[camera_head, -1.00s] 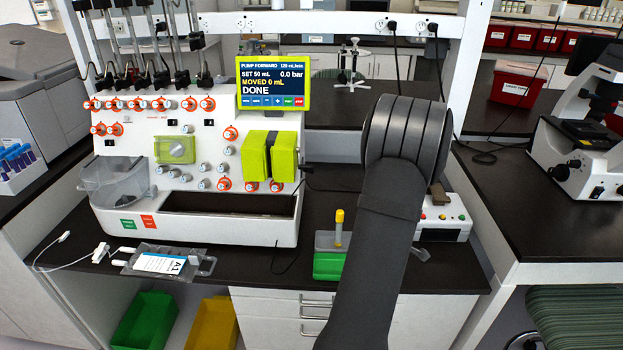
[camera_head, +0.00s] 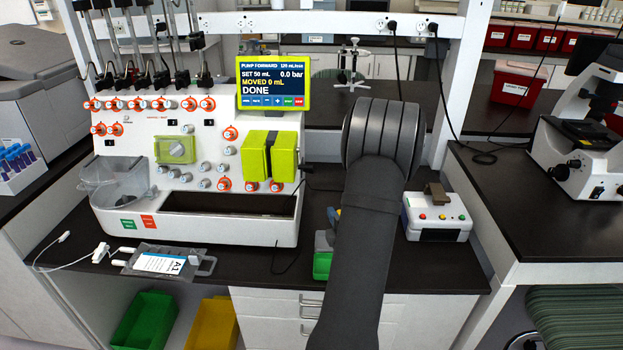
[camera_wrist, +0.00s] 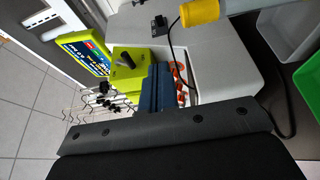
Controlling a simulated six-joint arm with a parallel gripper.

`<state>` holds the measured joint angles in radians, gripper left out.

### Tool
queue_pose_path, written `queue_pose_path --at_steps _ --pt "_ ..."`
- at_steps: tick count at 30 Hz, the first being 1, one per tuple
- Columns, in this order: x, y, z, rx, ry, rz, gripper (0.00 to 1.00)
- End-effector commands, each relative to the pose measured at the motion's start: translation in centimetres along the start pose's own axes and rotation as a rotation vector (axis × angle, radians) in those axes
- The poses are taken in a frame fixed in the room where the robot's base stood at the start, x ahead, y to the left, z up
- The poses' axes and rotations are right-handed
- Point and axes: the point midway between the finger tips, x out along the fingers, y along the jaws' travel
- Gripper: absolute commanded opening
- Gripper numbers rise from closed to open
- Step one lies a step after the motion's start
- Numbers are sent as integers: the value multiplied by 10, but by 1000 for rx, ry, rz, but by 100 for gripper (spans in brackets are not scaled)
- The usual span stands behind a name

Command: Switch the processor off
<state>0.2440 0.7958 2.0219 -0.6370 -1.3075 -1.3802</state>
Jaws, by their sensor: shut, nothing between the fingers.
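The processor (camera_head: 245,228) is a white machine with orange and grey knobs, and stands at left on the bench. Its screen (camera_head: 273,83) is lit and reads DONE; it also shows in the wrist view (camera_wrist: 85,55). A small black fitting (camera_wrist: 160,26) sits on the processor's pale side wall, with a black cable close by; I cannot make out a switch position. My gripper (camera_head: 333,215) has blue fingers, shut and empty, right of the processor and mostly behind my arm. In the wrist view the gripper (camera_wrist: 156,86) overlaps the processor's side; contact cannot be told.
A green-and-white holder (camera_head: 322,264) is partly hidden by my arm. A white box with coloured buttons (camera_head: 437,218) stands at right. A clear bag (camera_head: 165,262) lies in front of the processor.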

Motion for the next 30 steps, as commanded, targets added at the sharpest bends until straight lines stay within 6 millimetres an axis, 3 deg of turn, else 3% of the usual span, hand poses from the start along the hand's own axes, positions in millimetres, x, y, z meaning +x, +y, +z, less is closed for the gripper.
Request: queue_pose_path --at_steps 8,24,30 --pt "28 0 -1 -1 2 1 0" --pt "146 0 0 -1 1 2 0" --pt "181 0 0 0 0 1 0"
